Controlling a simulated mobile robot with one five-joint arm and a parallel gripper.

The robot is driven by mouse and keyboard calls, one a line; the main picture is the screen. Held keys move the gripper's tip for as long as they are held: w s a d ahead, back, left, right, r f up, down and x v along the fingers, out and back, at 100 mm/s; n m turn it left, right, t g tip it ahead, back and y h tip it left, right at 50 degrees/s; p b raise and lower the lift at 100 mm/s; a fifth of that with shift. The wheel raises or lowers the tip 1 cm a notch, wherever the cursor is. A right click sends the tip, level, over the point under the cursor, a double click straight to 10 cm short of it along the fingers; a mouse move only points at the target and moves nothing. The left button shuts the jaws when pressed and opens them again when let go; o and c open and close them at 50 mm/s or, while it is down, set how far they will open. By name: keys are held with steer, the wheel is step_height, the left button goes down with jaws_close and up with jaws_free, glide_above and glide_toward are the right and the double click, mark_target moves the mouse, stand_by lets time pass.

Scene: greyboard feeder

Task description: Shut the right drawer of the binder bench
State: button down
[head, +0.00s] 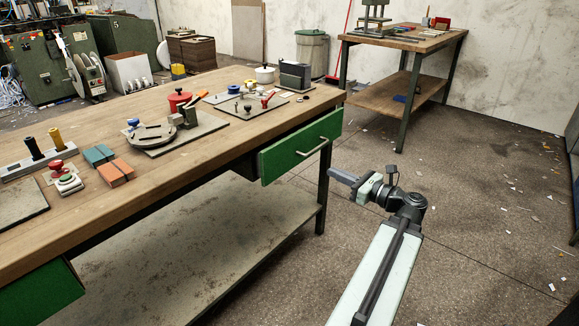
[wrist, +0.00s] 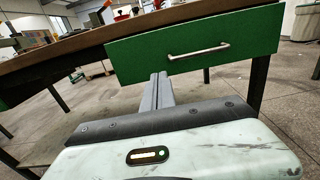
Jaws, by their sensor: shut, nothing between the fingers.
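The binder bench (head: 200,85) has a right drawer with a green front (head: 285,158) and a pale bar handle (head: 311,147). The drawer front stands out a little from the bench, with a dark side showing at its left. In the wrist view the green front (wrist: 240,35) spans the upper right, with its handle (wrist: 200,52) across it. My gripper (head: 333,174) is shut and empty, in front of the drawer and near its right end. In the wrist view the fingertips (wrist: 159,76) overlap the drawer's lower edge, left of and below the handle; contact cannot be told.
Another green drawer front (head: 40,300) shows at the bench's near left. A lower shelf (head: 200,250) runs beneath. The floor (head: 470,220) at right is open, with paper scraps.

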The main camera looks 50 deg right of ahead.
mark_target(291, 154)
steer(key=w, duration=1.4)
steer(key=shift+w, duration=0.3)
